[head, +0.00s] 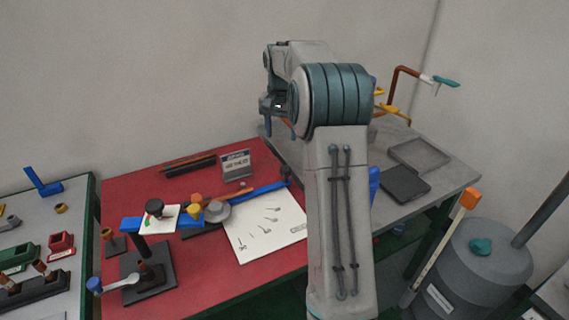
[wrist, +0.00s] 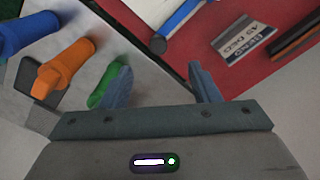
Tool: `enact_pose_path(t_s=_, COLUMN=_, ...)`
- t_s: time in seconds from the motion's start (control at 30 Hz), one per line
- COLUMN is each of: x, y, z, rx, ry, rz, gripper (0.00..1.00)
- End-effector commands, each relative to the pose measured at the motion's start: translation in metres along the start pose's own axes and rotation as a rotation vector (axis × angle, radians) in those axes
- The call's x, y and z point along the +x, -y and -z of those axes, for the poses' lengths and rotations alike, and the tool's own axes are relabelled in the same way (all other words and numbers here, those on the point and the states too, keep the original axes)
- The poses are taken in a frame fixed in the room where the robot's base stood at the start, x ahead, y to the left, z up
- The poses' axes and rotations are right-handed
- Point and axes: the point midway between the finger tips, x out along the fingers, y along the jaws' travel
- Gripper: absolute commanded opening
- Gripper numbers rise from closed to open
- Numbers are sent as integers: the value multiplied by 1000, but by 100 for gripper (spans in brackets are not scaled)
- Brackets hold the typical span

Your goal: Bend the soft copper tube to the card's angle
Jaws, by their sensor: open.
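The card (head: 236,165) stands upright at the back of the red mat (head: 140,190). It also shows in the wrist view (wrist: 245,42), upside down. It reads BEND and DEG; its number is too small to be sure of. A bender with a grey disc (head: 216,211) and blue handle (head: 258,192) lies mid-mat. A thin copper-coloured piece (head: 240,189) lies beside the handle; I cannot tell if it is the tube. A reddish-brown rod (head: 187,160) lies at the mat's back edge. My gripper (wrist: 160,72) is open and empty, above the boundary of mat and grey bench, right of the card.
A white drawing sheet (head: 262,228) lies on the mat. A black stand (head: 148,280) with a blue-ended lever is at front left. The grey bench (head: 440,185) holds trays (head: 420,155) and a pipe with valves (head: 392,88). A grey tank (head: 480,260) stands at right.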

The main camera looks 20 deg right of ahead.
Motion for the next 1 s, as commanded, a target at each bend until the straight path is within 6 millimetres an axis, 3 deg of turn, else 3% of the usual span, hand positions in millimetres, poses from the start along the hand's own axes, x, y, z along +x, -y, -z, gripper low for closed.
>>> enact_pose_path(t_s=0.13, x=11, y=-5, z=21, rx=48, ry=16, rz=0, gripper=56)
enact_pose_path(t_s=0.37, x=28, y=-6, z=26, rx=62, ry=21, rz=-1, gripper=56)
enact_pose_path(t_s=0.8, x=117, y=-6, z=23, rx=62, ry=23, rz=-1, gripper=56)
enact_pose_path(t_s=1.0, x=143, y=-6, z=23, rx=60, ry=20, rz=-1, gripper=56)
